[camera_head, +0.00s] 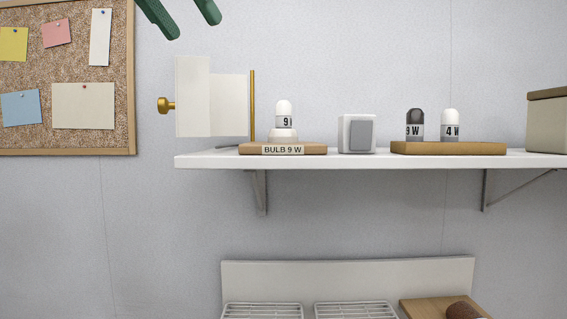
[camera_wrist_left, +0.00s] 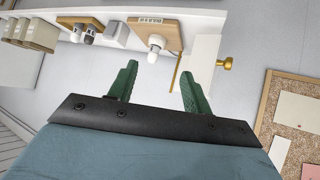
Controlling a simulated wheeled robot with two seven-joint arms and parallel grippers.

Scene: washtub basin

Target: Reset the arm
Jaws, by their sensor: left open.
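My left gripper (camera_head: 181,14) shows at the top of the head view as two green fingers, above and left of the shelf. In the left wrist view its fingers (camera_wrist_left: 158,87) are apart with nothing between them. A white bulb (camera_head: 284,116) marked 9 stands upright on a wooden base labelled "BULB 9 W" (camera_head: 283,149); the bulb also shows in the left wrist view (camera_wrist_left: 156,43). A white panel (camera_head: 193,97) with a brass knob (camera_head: 165,105) stands at the shelf's left end. My right gripper is in neither view.
The white shelf (camera_head: 360,161) also carries a white box with a grey face (camera_head: 357,134), a wooden tray (camera_head: 448,148) with a dark bulb (camera_head: 415,124) and a white bulb (camera_head: 450,124), and a beige box (camera_head: 548,122). A corkboard (camera_head: 121,78) hangs left. Wall space below it is clear.

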